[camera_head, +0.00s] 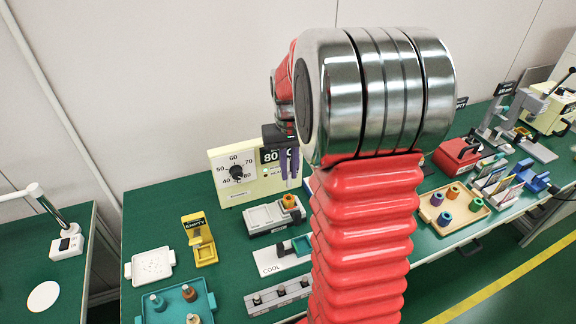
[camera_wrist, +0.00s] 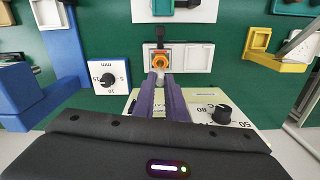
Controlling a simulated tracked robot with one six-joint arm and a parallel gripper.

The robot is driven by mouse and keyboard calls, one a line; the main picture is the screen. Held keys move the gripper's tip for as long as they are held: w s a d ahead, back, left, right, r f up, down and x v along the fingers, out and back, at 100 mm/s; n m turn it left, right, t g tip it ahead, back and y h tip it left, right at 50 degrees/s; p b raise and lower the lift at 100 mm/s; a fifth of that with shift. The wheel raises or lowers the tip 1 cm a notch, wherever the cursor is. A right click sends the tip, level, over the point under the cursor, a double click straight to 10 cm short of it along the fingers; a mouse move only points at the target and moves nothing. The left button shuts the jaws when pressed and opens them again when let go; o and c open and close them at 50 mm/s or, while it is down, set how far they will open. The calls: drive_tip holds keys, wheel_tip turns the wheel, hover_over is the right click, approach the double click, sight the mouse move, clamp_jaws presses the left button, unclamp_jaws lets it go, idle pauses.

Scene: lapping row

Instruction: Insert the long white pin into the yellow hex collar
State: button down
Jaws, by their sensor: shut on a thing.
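My gripper (camera_head: 289,168) hangs over the bench with its two purple fingers pointing down. In the wrist view my gripper (camera_wrist: 161,80) is shut on a pale thing at the fingertips, most likely the long white pin (camera_wrist: 160,82); the fingers hide most of it. An orange-yellow collar (camera_head: 290,202) sits on a light grey fixture (camera_head: 262,219) below the fingers. In the wrist view the collar (camera_wrist: 160,60) lies just beyond the fingertips, nearly in line with them. The fingers look apart from the collar in the head view. I cannot tell the pin's exact tilt.
A cream dial box (camera_head: 233,178) stands close behind the gripper. A yellow stand (camera_head: 199,240), a white COOL plate (camera_head: 277,262) and a teal tray (camera_head: 208,300) lie around the fixture. My red arm hides the bench's middle. A wooden tray (camera_head: 437,222) with cylinders is at right.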

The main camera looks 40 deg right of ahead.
sight(289, 187)
drive_tip(key=shift+f, duration=2)
drive_tip(key=shift+f, duration=1.5)
idle(0.8)
drive_tip(key=c, duration=1.7)
unclamp_jaws()
drive_tip(key=shift+r, duration=0.1)
wheel_tip(289, 187, up, 14)
drive_tip(key=shift+f, duration=0.2)
